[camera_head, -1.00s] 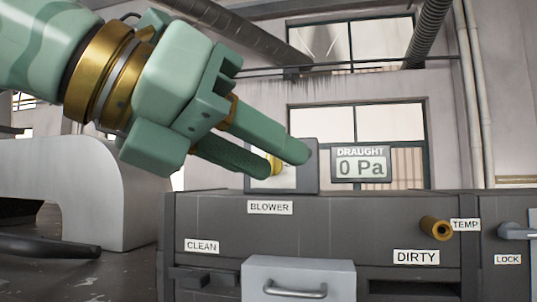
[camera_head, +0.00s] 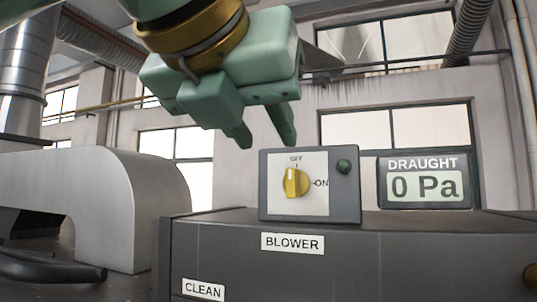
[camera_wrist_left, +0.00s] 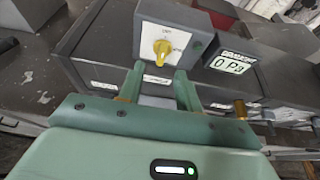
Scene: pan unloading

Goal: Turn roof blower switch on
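The blower switch is a yellow knob (camera_head: 296,183) on a pale plate of a dark grey box (camera_head: 346,203). OFF is marked above it and ON to its right. The knob's pale mark points up toward OFF. The green lamp (camera_head: 343,166) beside it looks dark. My left gripper (camera_head: 265,137) is above and to the left of the knob in the head view, apart from it. Its fingers are spread and empty; in the left wrist view the gripper (camera_wrist_left: 158,78) points toward the box, with the knob (camera_wrist_left: 161,48) between and beyond the fingertips. My right gripper is not in view.
The box stands on a dark grey cabinet (camera_head: 235,258) labelled BLOWER and CLEAN. The draught display (camera_head: 425,184) to the right reads 0 Pa. A rounded grey housing (camera_head: 95,205) stands at the left. The space in front of the knob is clear.

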